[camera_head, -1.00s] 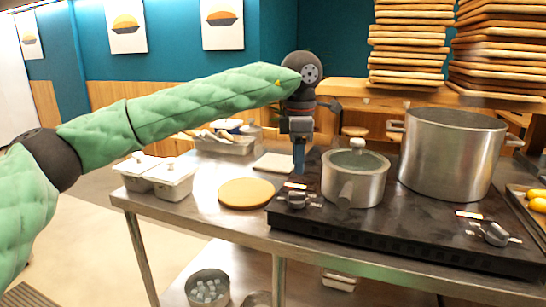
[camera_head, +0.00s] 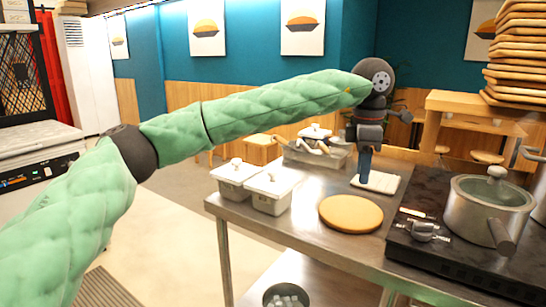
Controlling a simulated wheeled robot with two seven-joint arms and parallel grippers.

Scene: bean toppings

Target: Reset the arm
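My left arm, in a green quilted sleeve, reaches in from the left across the head view. Its gripper (camera_head: 366,165) hangs down over the back of the steel table (camera_head: 290,225), in front of a white board (camera_head: 384,183). The gripper shows nearly edge-on as a dark, narrow shape, so I cannot tell whether its fingers are open or shut. I see nothing clearly held in it. My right arm and gripper are not in view.
A round tan board (camera_head: 350,214) lies on the table. Two white lidded containers (camera_head: 235,176) (camera_head: 270,192) stand left of it. A lidded pot (camera_head: 487,213) sits on the black stove (camera_head: 440,255) at right. A grey tray (camera_head: 315,155) is behind.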

